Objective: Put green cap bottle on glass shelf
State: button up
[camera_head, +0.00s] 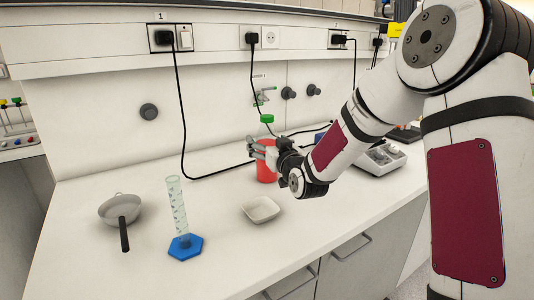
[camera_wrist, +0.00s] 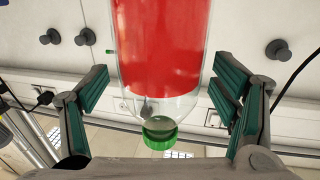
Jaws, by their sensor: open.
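The bottle (camera_head: 266,173) has a green cap (camera_head: 267,118) and a red body, and stands on the white bench near the back wall. In the wrist view the bottle (camera_wrist: 163,50) appears upside down, with its cap (camera_wrist: 161,141) towards the bottom edge. My gripper (camera_head: 259,150) is at the upper part of the bottle and partly hides it. In the wrist view its green-padded fingers stand open on both sides of the bottle, with visible gaps to it. No glass shelf can be made out in either view.
A graduated cylinder with a blue base (camera_head: 185,247), a strainer (camera_head: 120,210) and a white dish (camera_head: 262,209) stand on the bench. A grey device (camera_head: 375,158) is at the right. Black cables (camera_head: 181,120) hang from wall sockets behind the bottle.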

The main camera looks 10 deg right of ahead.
jog(key=shift+w, duration=0.45)
jog(key=c, duration=1.8)
jog(key=shift+r, duration=0.15)
grip_shut()
jog(key=shift+r, duration=0.1)
